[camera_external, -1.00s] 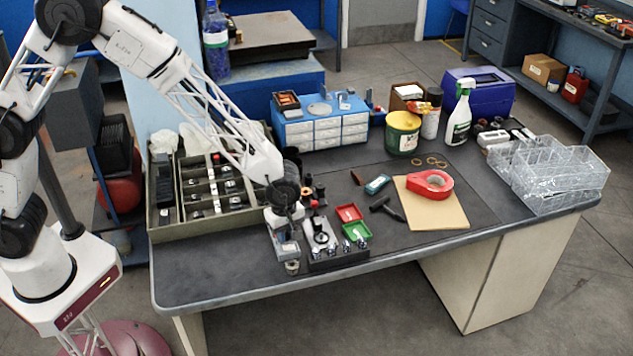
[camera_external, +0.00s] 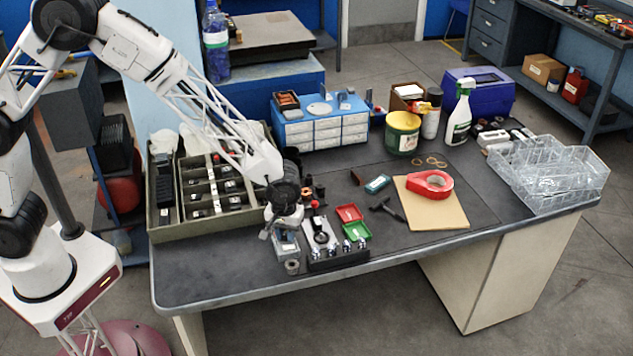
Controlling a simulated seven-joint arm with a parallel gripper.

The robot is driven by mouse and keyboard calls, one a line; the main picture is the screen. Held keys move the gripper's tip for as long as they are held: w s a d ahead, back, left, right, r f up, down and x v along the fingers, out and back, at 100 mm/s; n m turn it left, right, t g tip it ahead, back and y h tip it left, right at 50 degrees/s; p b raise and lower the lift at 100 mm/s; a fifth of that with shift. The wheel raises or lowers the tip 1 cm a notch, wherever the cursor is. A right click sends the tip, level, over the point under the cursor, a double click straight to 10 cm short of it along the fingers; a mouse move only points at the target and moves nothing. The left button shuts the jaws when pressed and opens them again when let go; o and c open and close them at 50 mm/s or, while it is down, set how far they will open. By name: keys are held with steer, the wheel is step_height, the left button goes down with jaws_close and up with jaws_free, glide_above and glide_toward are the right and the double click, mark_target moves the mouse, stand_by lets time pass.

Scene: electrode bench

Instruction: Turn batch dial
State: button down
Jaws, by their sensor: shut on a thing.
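My gripper (camera_external: 283,222) points down over a small grey box-like device (camera_external: 286,246) near the front left of the bench. It is shut on a small part at the top of this device, which I take to be the batch dial. The dial itself is hidden by the gripper and too small to make out, so its setting cannot be read. The front face of the device shows below the gripper.
A fixture with a pale plate (camera_external: 319,236) and several shiny knobs stands close on the right. A compartment crate (camera_external: 158,222) is at the left. The bench's front left is clear.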

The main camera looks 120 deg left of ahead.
steer(key=shift+m, duration=0.5)
steer(key=c, duration=1)
jaws_free()
steer(key=shift+w+n, duration=0.1)
steer(key=shift+n, duration=0.2)
